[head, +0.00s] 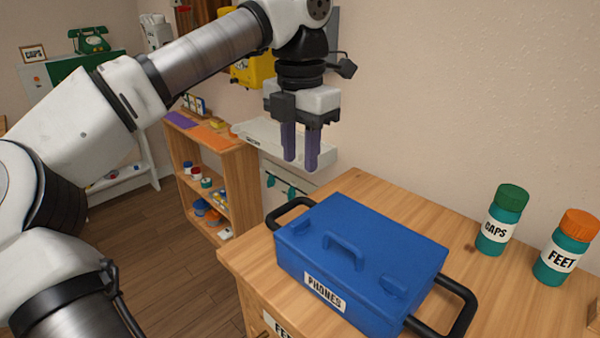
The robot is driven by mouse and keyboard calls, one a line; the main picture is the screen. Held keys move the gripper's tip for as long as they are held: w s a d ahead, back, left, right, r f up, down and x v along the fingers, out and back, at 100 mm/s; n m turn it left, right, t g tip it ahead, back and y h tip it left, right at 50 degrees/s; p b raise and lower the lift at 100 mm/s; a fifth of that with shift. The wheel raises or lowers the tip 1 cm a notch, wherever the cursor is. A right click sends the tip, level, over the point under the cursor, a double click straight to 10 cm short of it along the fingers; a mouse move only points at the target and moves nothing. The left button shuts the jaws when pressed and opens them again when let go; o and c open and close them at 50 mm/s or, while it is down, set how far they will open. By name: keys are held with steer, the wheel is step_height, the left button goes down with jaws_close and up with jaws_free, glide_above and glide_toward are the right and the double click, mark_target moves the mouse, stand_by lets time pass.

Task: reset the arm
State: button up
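My gripper (301,163) hangs pointing down in the head view, above and behind the left part of a blue box. Its two purple fingers are a little apart with a narrow gap between them, and nothing shows in the gap. The blue box (370,235), labelled PHONES, stands closed on a wooden cabinet top (400,195). It has a lid handle and a black handle at each end. The fingers do not appear to touch it.
Two teal bottles stand to the right: CAPS (503,220) with a green lid and FEET (561,247) with an orange lid. A wooden shelf (240,170) with small items stands behind, left. A green dial phone (90,40) sits far left. Floor shows at lower left.

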steer(key=shift+r, duration=0.45)
